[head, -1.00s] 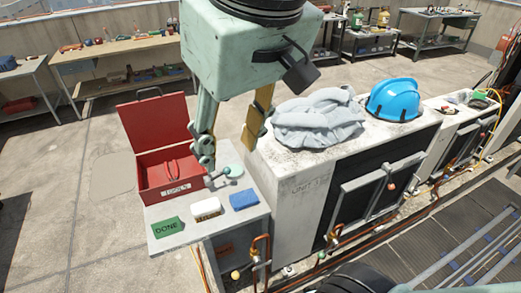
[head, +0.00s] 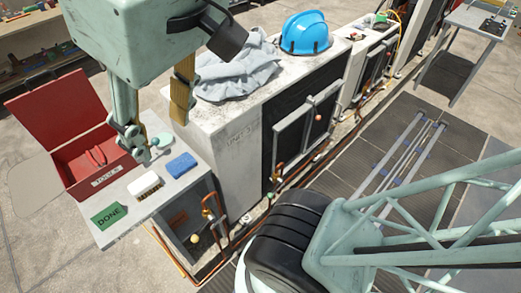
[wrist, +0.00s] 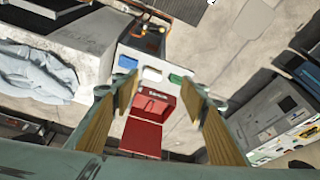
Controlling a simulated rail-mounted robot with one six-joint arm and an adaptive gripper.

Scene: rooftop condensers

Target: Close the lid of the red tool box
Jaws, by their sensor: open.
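The red tool box (head: 72,181) sits at the left end of a small grey side table in the head view, its label facing front. Its red lid (head: 57,116) stands open, tilted up at the back, and a red handle shows inside. The open box also shows in the wrist view (wrist: 164,106), with the lid (wrist: 142,137) below it in the picture. My gripper (head: 160,139) is open and empty, to the right of the box and apart from the lid. In the wrist view, its fingers (wrist: 160,97) stand wide on either side of the box.
A condenser unit (head: 232,150) stands to the right, carrying a grey cloth (head: 238,77) and a blue helmet (head: 304,34). Copper pipes run along the floor.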

